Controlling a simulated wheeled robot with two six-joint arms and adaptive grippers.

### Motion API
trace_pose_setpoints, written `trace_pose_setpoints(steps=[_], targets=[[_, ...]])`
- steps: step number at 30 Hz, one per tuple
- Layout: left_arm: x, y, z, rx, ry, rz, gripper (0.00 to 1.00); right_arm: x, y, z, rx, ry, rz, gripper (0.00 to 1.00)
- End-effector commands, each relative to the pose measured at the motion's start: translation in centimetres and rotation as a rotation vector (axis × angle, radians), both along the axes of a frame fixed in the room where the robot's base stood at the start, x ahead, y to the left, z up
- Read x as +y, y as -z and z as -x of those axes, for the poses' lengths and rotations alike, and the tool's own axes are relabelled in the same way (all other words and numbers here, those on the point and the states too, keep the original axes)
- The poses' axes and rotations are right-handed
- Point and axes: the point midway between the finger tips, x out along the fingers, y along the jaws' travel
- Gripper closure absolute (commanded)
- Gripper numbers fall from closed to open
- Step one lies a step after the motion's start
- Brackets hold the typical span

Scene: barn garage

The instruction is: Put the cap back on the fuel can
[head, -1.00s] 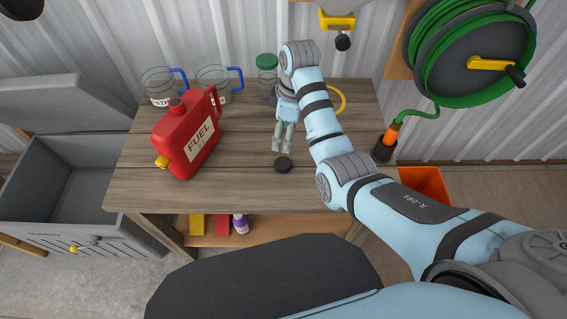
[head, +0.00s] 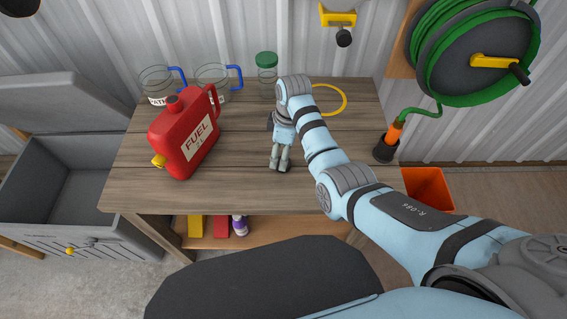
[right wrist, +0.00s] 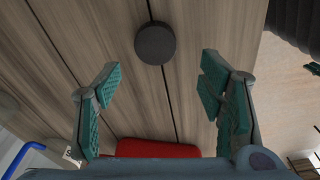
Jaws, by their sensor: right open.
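The red fuel can (head: 185,135) stands on the left part of the wooden workbench, with a yellow spout (head: 159,161) low on its near side. A flat, round black cap (right wrist: 155,43) lies on the bench top to the right of the can. My right gripper (head: 279,163) points down over the bench and mostly hides the cap in the head view. In the right wrist view its two fingers (right wrist: 158,88) are wide apart and empty, with the cap ahead of the gap between them. The can's red body (right wrist: 157,148) shows at the bottom there. My left gripper is out of view.
Two clear jugs with blue handles (head: 160,86) (head: 213,84) and a green-lidded jar (head: 266,68) stand at the bench's back. A yellow ring (head: 344,100) lies behind my right arm. A black holder (head: 384,151) sits at the right edge. The bench front is clear.

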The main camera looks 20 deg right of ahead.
Motion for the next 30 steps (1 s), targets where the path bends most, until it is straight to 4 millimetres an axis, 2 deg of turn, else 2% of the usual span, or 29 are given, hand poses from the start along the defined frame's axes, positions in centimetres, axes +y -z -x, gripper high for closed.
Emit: trace_pose_setpoints(steps=[4,9,12,23,30], targets=[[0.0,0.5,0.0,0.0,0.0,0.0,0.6,-0.3,1.2,0.0,0.001,0.001,0.0,0.37],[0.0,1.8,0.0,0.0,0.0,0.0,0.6,-0.8,4.2,-0.2,0.002,-0.001,0.0,0.37],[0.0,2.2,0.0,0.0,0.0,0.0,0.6,-0.6,5.2,-0.2,0.001,0.0,0.0,0.37],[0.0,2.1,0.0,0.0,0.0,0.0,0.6,-0.6,5.3,-0.2,0.0,0.0,0.0,0.37],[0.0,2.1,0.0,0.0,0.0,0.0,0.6,-0.6,5.2,-0.3,0.0,0.0,0.0,0.72]])
